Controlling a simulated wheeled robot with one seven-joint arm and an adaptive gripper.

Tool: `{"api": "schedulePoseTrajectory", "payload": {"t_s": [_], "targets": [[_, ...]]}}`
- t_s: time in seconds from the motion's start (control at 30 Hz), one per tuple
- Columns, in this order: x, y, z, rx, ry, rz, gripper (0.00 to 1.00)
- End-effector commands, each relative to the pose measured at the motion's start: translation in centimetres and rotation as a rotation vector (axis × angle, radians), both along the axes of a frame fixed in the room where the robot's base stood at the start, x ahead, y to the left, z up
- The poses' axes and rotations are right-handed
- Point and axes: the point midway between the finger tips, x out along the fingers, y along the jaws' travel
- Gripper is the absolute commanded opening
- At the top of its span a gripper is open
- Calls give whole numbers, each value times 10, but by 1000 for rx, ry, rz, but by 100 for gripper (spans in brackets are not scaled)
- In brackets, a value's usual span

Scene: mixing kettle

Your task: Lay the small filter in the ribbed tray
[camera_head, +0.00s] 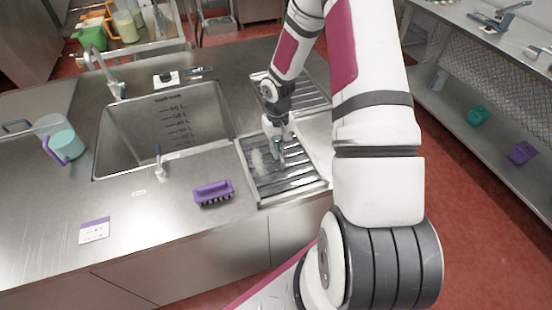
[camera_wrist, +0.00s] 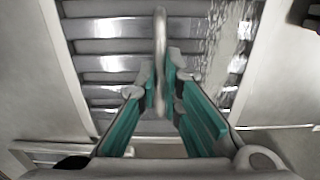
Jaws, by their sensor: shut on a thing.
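The ribbed tray (camera_head: 287,186) is a steel tray of raised bars set in the counter, right of the sink. My gripper (camera_head: 277,146) is low over its middle. In the wrist view my gripper (camera_wrist: 162,88) has its teal fingers shut on the small filter (camera_wrist: 160,40), a thin, pale grey rimmed thing seen nearly edge-on. It stands upright between the fingertips, over the bars. I cannot tell whether its lower edge touches them. In the head view the filter is too small and covered to make out clearly.
A sink basin (camera_head: 120,140) lies left of the tray. A purple brush (camera_head: 213,192) lies on the counter by the tray's left side. A purple-handled jug (camera_head: 58,138) stands at far left. A pale mottled patch shows on the tray's bars.

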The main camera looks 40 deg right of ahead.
Motion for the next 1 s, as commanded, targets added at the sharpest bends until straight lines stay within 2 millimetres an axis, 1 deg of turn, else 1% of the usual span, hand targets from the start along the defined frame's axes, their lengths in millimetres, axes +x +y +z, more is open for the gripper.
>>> {"api": "schedulePoseTrajectory", "payload": {"t_s": [0.17, 0.7, 0.8, 1.0], "targets": [[0, 0, 5, -1, -3, 0, 0], [0, -1, 47, -2, -3, -1, 0], [0, 0, 51, -1, -2, 0, 0], [1, 0, 51, -1, -2, 0, 0]]}}
